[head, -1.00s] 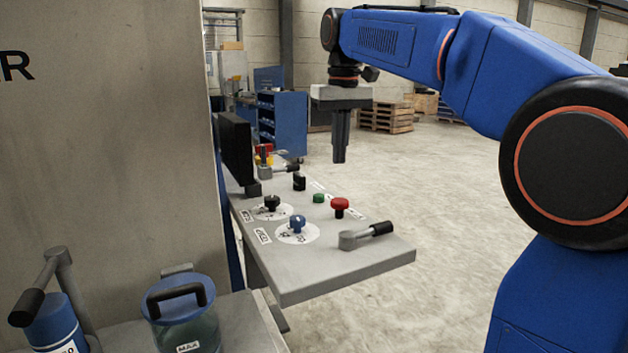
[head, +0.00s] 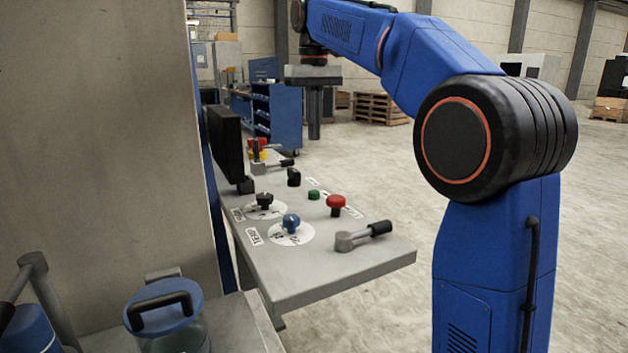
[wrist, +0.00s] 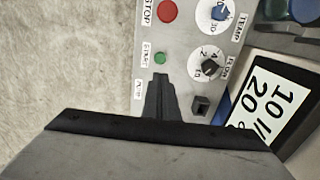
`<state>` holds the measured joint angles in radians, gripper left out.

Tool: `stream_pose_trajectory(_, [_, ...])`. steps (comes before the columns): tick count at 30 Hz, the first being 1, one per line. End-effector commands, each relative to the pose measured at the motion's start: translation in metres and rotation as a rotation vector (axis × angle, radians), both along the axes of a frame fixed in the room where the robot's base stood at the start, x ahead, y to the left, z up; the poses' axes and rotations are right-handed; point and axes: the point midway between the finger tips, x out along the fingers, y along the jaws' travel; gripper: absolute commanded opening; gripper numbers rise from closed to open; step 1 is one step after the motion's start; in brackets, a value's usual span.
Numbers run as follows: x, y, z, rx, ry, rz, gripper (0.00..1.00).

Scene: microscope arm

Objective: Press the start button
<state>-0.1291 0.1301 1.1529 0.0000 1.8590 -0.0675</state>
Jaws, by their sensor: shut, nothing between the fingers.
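The green start button (head: 313,194) is a small round cap on the grey control panel (head: 330,277), left of the red mushroom stop button (head: 336,201). In the wrist view the green button (wrist: 160,58) sits beside a START label, with the red button (wrist: 167,11) above it. My gripper (head: 314,137) is shut and empty, pointing down, and in the head view it appears above and behind the button. In the wrist view my shut fingertips (wrist: 159,78) appear just below the green button, with a gap between them in the picture.
A blue knob (head: 291,223), black knob (head: 264,200), black switch (head: 294,177) and lever (head: 363,236) stand up from the panel. A dark display (head: 225,145) rises at its left. Open floor lies right of the panel.

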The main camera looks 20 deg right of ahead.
Motion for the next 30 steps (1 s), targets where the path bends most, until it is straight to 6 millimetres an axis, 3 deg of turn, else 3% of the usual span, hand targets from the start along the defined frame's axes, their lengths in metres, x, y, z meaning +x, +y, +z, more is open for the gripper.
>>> stream_pose_trajectory(5, [-0.001, 0.000, -0.020, 0.000, 0.001, 0.000, 0.00])
stream_pose_trajectory(21, [-0.001, 0.000, -0.111, 0.000, 0.001, 0.000, 0.00])
stream_pose_trajectory(30, [0.000, 0.000, -0.135, 0.000, -0.001, 0.000, 0.00])
